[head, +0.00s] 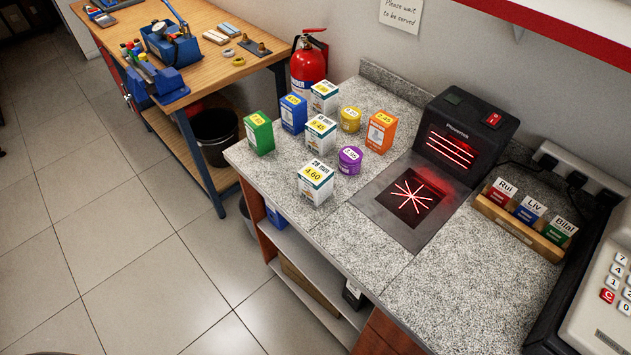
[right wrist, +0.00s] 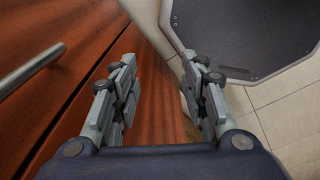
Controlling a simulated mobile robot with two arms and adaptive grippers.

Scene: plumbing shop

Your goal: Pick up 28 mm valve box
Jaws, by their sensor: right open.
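The 28 mm valve box (head: 315,184) is white with a teal band and a yellow 4.60 price sticker. It stands upright on the speckled counter (head: 450,290), near its front edge, in the head view. Two similar white boxes stand behind it, one marked 15 mm (head: 321,133) with a 3.45 sticker and another white box (head: 324,97) further back. My right gripper (right wrist: 160,98) shows in the right wrist view, open and empty, in front of reddish wooden panels below. No gripper shows in the head view.
Close by stand a green box (head: 259,134), a blue box (head: 293,114), an orange box (head: 381,132), a yellow tub (head: 350,119) and a purple tub (head: 349,160). A scanner (head: 465,140) with a glowing plate is to the right. A wooden card holder (head: 518,228) and till (head: 600,290) stand further right.

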